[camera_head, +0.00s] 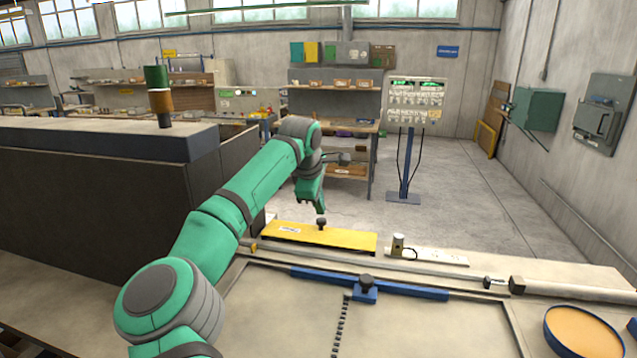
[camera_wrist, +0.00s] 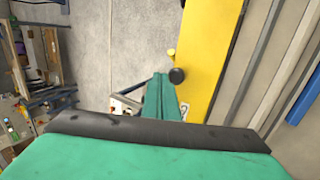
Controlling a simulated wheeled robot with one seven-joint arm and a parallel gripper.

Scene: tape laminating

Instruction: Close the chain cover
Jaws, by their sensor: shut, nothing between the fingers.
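The chain cover looks to be the long yellow panel (camera_head: 345,239) along the far edge of the machine top. In the wrist view the closed fingertips (camera_wrist: 160,80) are close beside the round black knob (camera_wrist: 177,75), with the yellow panel (camera_wrist: 208,50) to the right. I cannot tell whether they touch the knob. The gripper is shut and empty. The cover's hinge cannot be made out.
A blue bar (camera_head: 420,290) with a black-knobbed blue block (camera_head: 366,290) crosses the machine top, a dark chain-like strip (camera_head: 340,328) running from it. A metal rod (camera_head: 400,274) lies behind. A round orange-topped blue dish (camera_head: 583,332) is at right.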

